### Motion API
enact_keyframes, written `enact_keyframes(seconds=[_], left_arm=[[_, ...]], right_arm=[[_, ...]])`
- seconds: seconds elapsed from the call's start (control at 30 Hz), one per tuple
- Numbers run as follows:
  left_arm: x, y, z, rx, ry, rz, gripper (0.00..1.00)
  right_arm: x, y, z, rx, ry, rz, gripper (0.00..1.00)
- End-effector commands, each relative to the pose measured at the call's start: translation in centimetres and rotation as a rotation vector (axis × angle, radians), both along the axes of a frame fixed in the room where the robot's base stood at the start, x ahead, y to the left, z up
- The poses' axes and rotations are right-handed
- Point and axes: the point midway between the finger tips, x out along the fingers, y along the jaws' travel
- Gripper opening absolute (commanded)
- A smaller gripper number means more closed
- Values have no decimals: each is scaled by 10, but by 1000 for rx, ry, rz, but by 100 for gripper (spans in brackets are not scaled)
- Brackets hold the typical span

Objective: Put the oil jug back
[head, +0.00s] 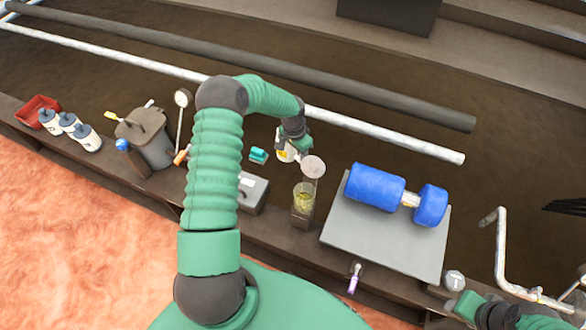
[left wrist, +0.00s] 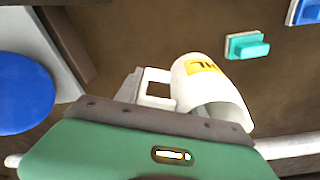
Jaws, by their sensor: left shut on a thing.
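The oil jug (head: 284,155) is white with a yellow label. It hangs at my left gripper (head: 297,138), just behind and left of a clear container (head: 304,197) with yellow-green contents. In the left wrist view the jug (left wrist: 222,98) lies tilted across the picture. Its square handle meets the dark finger of my left gripper (left wrist: 132,88), which is shut on it. The far finger is mostly hidden. The jug's resting place cannot be made out. My right gripper (head: 470,302) is at the lower right edge, partly cut off, and its jaw state is unclear.
A pale round disc (head: 313,166) stands above the clear container. A grey box (head: 254,194) and teal block (head: 258,155) are nearby. A grey plate (head: 375,240) carries a blue roller (head: 375,187). Left are a dark bin (head: 152,140), several white bottles and a red tray (head: 32,108).

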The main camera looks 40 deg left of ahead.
Motion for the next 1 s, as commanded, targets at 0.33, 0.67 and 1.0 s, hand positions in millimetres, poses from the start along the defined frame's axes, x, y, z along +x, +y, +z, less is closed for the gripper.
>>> enact_keyframes(seconds=[0.33,0.67,1.0], left_arm=[[-1,0,-70,-3,2,1,0],[0,0,-77,-1,1,1,0],[-1,0,-79,-1,1,1,68]], right_arm=[[0,0,-34,0,0,0,41],[0,0,-35,0,0,0,41],[0,0,-36,0,0,0,41]])
